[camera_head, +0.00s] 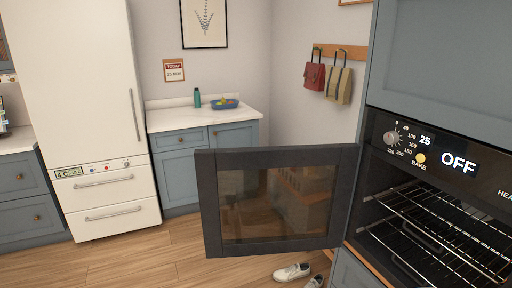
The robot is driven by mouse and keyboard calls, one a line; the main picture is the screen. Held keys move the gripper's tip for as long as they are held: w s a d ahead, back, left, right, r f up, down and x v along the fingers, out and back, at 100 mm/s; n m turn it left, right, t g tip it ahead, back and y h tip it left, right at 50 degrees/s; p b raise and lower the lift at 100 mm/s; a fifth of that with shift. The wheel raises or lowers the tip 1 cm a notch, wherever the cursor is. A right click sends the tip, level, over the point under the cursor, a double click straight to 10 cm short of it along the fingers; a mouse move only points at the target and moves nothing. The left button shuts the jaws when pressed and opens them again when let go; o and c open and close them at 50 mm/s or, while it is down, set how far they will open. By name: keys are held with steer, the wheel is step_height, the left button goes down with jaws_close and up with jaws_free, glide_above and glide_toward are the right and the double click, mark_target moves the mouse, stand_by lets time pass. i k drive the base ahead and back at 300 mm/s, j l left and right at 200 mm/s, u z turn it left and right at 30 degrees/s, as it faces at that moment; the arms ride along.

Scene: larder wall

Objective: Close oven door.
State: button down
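The oven (370,128) is built into the blue cabinet wall at the right. Its dark door (222,158) with a glass pane stands wide open, swung out to the left on its left-hand side of the cavity. The cavity shows wire racks (440,228) inside. The control panel has a knob (391,137), a yellow light and a display reading OFF. My gripper is not in view.
White shoes (291,272) lie on the wooden floor below the door. A white fridge (85,110) and a blue cabinet with a white counter (200,117) stand behind. The floor at the front left (130,262) is clear.

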mark_target(270, 200)
steer(key=i+j+z, duration=0.1)
steer(key=z, duration=1.05)
steer(key=j+z, duration=0.35)
steer(key=j, duration=0.15)
steer(key=j+z, duration=0.35)
steer(key=k+j+z, duration=0.1)
steer(key=j+z, duration=0.2)
steer(key=j, duration=0.3)
steer(key=k+j+z, duration=0.15)
steer(key=j+z, duration=0.2)
steer(key=k+j, duration=0.2)
steer(key=j, duration=0.3)
steer(key=k+j+z, duration=0.1)
steer(key=j, duration=0.4)
steer(key=k+j, duration=0.3)
steer(key=j, duration=0.2)
steer(key=k+j+z, duration=0.1)
steer(key=k+j, duration=0.15)
steer(key=j, duration=0.25)
steer(key=k+j, duration=0.2)
steer(key=j, duration=0.3)
steer(key=k+j+z, duration=0.1)
steer(key=k+j, duration=0.15)
steer(key=j, duration=0.2)
steer(key=k+j, duration=0.25)
steer(key=j, duration=0.25)
steer(key=k+j+z, duration=0.1)
steer(key=k+j, duration=0.15)
steer(key=j, duration=0.2)
